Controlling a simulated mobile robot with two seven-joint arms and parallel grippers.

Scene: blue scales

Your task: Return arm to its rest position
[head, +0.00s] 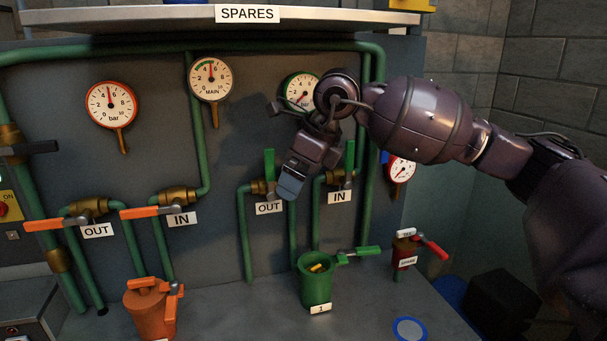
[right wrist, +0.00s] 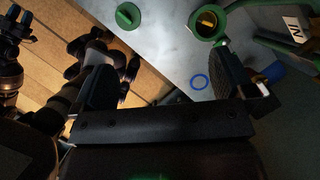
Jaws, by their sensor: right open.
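My right arm (head: 425,120) reaches in from the right in the head view, held up in front of the panel. In the right wrist view the gripper's fingers (right wrist: 168,82) stand wide apart. I cannot tell whether the gripper touches the panel fittings.
A green cup (head: 316,287) with yellow content stands open below; a green lid (right wrist: 128,15) lies on the bench. Orange valve handles (head: 140,212) stick out at left. An orange pot (head: 150,312), a red-handled can (head: 404,254) and a blue ring (head: 409,329) occupy the bench.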

